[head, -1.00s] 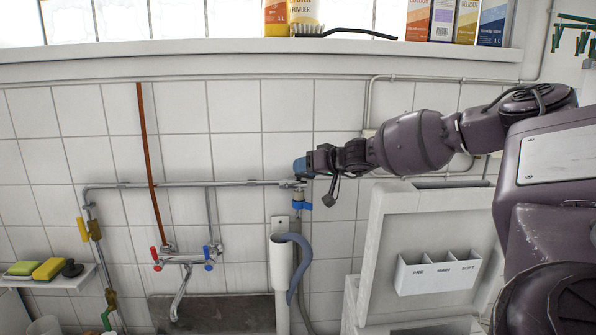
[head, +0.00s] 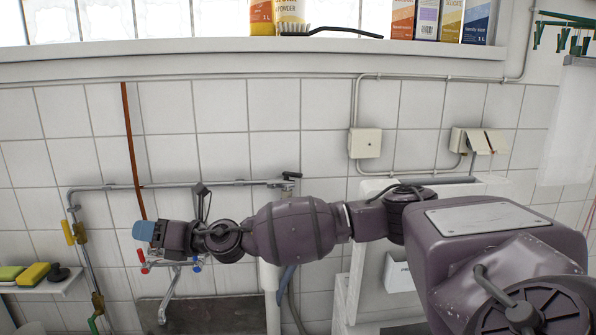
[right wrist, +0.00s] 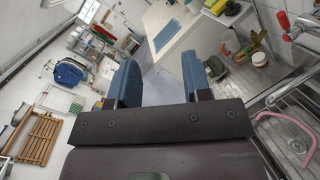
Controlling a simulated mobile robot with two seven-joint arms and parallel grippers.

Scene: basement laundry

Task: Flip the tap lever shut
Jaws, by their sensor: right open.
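A small tap with a dark lever (head: 291,176) sits at the right end of the horizontal wall pipe. The lever lies roughly level and points right; the lower part of this tap is hidden behind my right arm. My right gripper (head: 144,231) is well to the left of it, pointing left, in front of the tiled wall and apart from the lever. In the right wrist view, its two blue fingers (right wrist: 160,82) are spread with nothing between them. My left gripper is not in view.
A mixer tap with red (head: 143,260) and blue handles stands just below my right gripper, above the sink (head: 200,313). A standpipe with a grey hose is partly behind my arm. A small shelf (head: 45,287) holds sponges at left. A window ledge (head: 200,58) runs above.

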